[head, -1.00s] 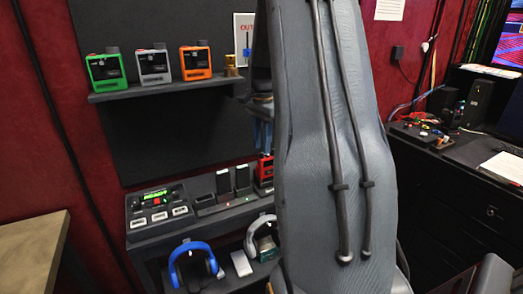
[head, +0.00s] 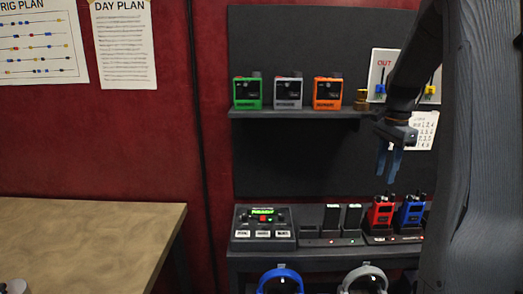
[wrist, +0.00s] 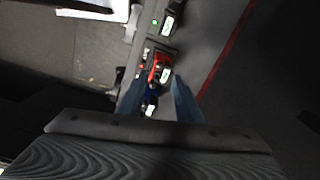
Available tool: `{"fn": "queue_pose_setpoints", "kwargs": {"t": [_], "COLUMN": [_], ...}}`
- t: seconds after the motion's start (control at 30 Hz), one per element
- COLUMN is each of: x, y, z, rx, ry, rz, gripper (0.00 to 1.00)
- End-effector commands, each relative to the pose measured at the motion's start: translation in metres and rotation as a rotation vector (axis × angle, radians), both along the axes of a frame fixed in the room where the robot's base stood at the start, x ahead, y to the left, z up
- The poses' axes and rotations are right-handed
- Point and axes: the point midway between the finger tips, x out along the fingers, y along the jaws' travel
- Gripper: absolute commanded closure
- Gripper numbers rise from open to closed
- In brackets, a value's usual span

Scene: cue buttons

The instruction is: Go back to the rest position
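My gripper (head: 388,172) hangs fingers down at the end of my arm, at the right of the head view. It is in front of the dark back panel, above the desk with the radios. In the wrist view its two blue fingers (wrist: 156,90) stand apart with nothing held between them. A red radio (head: 381,212) and a blue radio (head: 411,212) stand in chargers below the gripper.
A shelf (head: 290,114) holds green, grey and orange boxes. Blue headphones (head: 280,280) and grey headphones (head: 364,281) are below the desk. A wooden table (head: 90,230) stands at left. Open space shows between the wooden table and the desk.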

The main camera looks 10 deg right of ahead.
Motion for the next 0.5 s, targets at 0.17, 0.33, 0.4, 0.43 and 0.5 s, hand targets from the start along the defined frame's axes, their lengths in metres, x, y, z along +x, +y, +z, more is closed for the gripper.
{"fn": "queue_pose_setpoints", "kwargs": {"t": [0.17,0.33,0.4,0.43,0.5], "x": [0.0,-0.017,-0.033,-0.042,-0.065], "y": [0.045,0.147,0.19,0.207,0.244], "z": [-0.015,-0.05,-0.066,-0.074,-0.089], "rx": [-0.007,-0.031,-0.046,-0.051,-0.066], "ry": [-0.005,-0.023,-0.034,-0.037,-0.048], "rz": [0.161,0.563,0.751,0.83,1.013], "gripper": [0.69,0.69,0.69,0.69,0.69]}}
